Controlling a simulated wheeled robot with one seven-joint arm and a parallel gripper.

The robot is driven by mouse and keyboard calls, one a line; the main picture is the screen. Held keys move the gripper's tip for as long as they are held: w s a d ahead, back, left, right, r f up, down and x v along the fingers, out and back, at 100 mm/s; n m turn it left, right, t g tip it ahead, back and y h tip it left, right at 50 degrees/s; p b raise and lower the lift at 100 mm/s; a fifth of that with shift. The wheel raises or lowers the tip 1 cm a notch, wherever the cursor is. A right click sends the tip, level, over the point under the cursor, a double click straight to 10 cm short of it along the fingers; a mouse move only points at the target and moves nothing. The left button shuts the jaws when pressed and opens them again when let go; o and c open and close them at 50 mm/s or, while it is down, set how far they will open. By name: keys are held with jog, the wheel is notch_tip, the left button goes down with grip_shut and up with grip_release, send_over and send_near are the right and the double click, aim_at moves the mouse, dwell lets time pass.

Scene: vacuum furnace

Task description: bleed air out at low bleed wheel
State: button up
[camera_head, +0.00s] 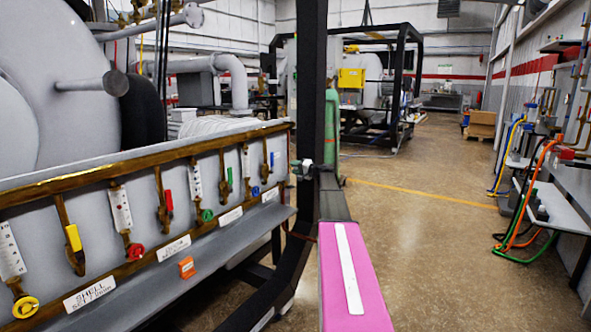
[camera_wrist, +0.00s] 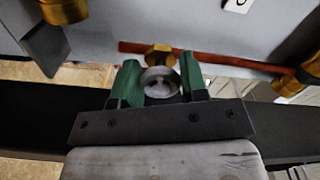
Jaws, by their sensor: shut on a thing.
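In the wrist view my gripper (camera_wrist: 158,82) has its two green fingers shut around a small silver round wheel (camera_wrist: 160,88), one finger at each side. A brass hex fitting (camera_wrist: 159,56) sits just beyond the wheel, against the grey panel. In the head view my gripper (camera_head: 303,168) shows small at the right end of the valve panel, beside the black frame post. The wheel's label cannot be read, and the fingers hide its sides.
The grey valve panel (camera_head: 92,220) carries a row of coloured levers and wheels, including a red wheel (camera_head: 135,251) and a yellow wheel (camera_head: 25,305). The black frame post (camera_head: 311,70) stands close to my gripper. The floor (camera_head: 430,235) to the right is clear.

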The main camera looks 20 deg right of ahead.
jog(key=shift+s, duration=0.1)
jog(key=o, duration=0.9)
jog(key=shift+o, duration=0.2)
jog(key=v, duration=1)
jog(key=shift+s+d, duration=0.3)
